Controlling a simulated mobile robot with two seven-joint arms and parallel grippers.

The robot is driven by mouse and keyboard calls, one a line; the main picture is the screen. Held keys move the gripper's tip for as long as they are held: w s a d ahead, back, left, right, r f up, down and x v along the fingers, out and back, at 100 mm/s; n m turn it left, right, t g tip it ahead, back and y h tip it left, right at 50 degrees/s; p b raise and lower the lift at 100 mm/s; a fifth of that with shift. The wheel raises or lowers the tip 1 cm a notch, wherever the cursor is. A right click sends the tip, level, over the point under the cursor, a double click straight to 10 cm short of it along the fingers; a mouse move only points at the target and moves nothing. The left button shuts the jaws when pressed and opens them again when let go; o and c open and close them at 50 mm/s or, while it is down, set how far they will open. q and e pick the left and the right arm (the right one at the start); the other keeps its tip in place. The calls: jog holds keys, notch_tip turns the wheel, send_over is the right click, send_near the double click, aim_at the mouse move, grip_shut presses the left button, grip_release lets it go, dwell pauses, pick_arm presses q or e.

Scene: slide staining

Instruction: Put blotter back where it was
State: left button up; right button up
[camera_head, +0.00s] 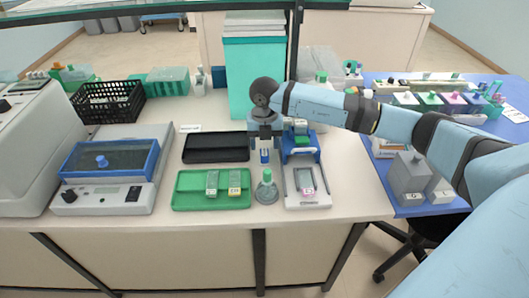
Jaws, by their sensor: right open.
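My right gripper (264,143) reaches in from the right and points down over the far middle of the bench. It is open. A small blue-and-white object (264,157) stands directly below its fingers; I cannot tell whether they touch it or whether it is the blotter. A blue rack (301,156) with green-topped pieces is just to its right. A black tray (215,156) lies to its left, with its surface bare. In front stands a green-capped bottle (267,187) on a grey round base. My left gripper is out of view.
A green tray (191,203) holds two slides. A pale tray (307,201) holds a pink-labelled slide. At left are a blue-framed device (110,158) and a black basket (108,103). A tall teal box (243,75) stands behind my gripper. A blue mat (408,211) lies right.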

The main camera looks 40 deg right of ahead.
aim_at(264, 152)
notch_tip(264, 152, up, 7)
dwell(0.3)
dwell(0.5)
